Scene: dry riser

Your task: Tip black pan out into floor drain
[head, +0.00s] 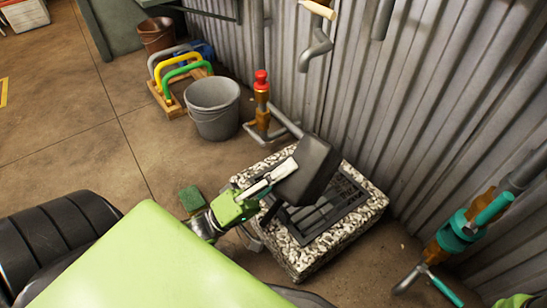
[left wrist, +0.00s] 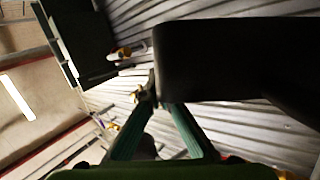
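The black pan (head: 314,166) is held tilted above the floor drain in the head view, its dark outer side showing. It also fills the upper right of the left wrist view (left wrist: 225,60). My left gripper (head: 284,174) is at the pan's left side. In the left wrist view its green fingers (left wrist: 157,102) converge beside the pan, shut on it; the exact grip point is hard to see. The floor drain (head: 372,208) is a speckled stone block with a dark grate, partly hidden by pan and gripper. The pan's inside is hidden.
A grey bucket (head: 213,108) and a red-topped pipe fitting (head: 262,96) stand behind the drain. A corrugated wall (head: 430,90) rises close behind it. A teal and brass fitting (head: 462,232) is at right. A green block (head: 192,199) lies left.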

